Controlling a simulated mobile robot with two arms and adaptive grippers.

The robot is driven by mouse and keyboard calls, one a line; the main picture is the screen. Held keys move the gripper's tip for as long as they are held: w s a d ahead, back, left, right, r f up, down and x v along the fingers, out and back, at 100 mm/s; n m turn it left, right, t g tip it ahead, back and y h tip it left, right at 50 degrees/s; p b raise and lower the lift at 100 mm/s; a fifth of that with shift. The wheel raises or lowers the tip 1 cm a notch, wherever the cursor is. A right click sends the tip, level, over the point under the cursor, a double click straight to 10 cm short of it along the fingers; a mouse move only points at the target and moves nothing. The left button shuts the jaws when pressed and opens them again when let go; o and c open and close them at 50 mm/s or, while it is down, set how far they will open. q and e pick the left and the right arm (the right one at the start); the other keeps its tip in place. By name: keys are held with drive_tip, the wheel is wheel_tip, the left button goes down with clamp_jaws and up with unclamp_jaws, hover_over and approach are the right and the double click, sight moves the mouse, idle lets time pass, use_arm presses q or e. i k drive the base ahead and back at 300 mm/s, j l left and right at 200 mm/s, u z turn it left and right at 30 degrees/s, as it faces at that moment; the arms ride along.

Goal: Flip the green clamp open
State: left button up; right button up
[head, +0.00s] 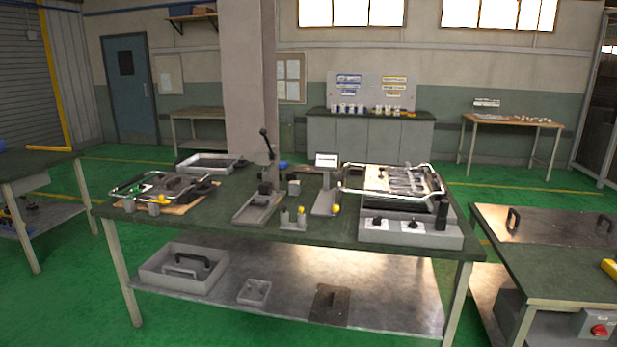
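A fixture (168,187) with metal rails lies on a light board at the left end of the green-topped workbench (225,215). A small green part (147,187), which seems to be the green clamp, shows on this fixture. It is too small to tell whether it is flipped open or closed. Neither of my grippers is in view.
A lever press (266,175) stands mid-bench. A device with a metal frame and knobs (410,228) fills the bench's right end. A grey tray (208,163) sits behind the fixture. Another table (560,275) stands at right. Green floor (60,305) is free at front left.

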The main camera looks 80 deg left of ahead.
sight(136, 190)
drive_tip(key=u, duration=3.85)
drive_tip(key=i+j+u, duration=0.1)
drive_tip(key=i+j, duration=0.15)
drive_tip(key=i, duration=0.9)
drive_tip(key=i+j, duration=0.2)
drive_tip(key=i, duration=0.95)
drive_tip(key=i+j+u, duration=0.15)
drive_tip(key=i, duration=1.05)
